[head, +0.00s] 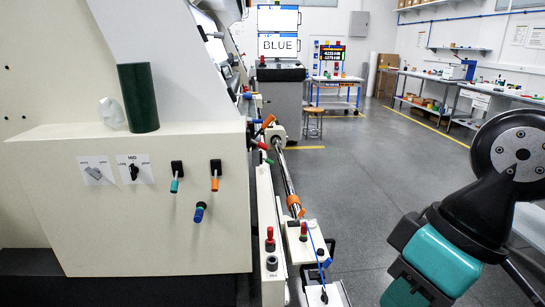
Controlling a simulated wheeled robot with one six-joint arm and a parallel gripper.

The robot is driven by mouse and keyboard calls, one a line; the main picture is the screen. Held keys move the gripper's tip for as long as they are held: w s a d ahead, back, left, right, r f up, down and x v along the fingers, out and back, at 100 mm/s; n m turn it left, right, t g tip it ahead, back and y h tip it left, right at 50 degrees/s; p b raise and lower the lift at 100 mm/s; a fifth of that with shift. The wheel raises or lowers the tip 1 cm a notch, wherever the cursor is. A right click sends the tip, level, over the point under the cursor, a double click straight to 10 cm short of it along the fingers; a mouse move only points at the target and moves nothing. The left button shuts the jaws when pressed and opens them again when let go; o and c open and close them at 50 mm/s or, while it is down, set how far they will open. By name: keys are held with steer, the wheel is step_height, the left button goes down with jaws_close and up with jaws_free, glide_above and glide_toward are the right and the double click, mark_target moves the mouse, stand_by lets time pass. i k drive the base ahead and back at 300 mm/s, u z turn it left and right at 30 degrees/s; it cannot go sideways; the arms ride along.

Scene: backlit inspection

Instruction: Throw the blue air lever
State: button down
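The blue lever (199,212) is a small handle low on the cream machine front (100,235). It points down and slightly left from its mount. A teal lever (174,184) sits above it to the left and an orange lever (215,183) above it to the right, both hanging down from black mounts. My arm shows at the right edge, well apart from the levers. My gripper is out of the picture, so its opening and contents are hidden.
A dark green cylinder (138,98) and a crumpled clear item (112,114) stand on the machine ledge. Labels (133,169) are left of the levers. A long rail (285,172) runs beside the machine. A screen reading BLUE (279,46) is behind. Grey floor (370,160) is open on the right.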

mark_target(329, 261)
steer(key=z, duration=0.5)
steer(key=k, duration=0.65)
steer(key=z, duration=0.9)
steer(key=k, duration=0.6)
steer(key=z, duration=0.7)
steer(key=i, duration=1.7)
steer(key=u, duration=0.4)
steer(key=i, duration=1)
steer(key=u, duration=1.05)
steer(key=i, duration=0.7)
steer(key=u, duration=1.3)
steer(key=i, duration=0.5)
steer(key=u, duration=0.4)
steer(key=k, duration=0.4)
steer(key=u, duration=0.05)
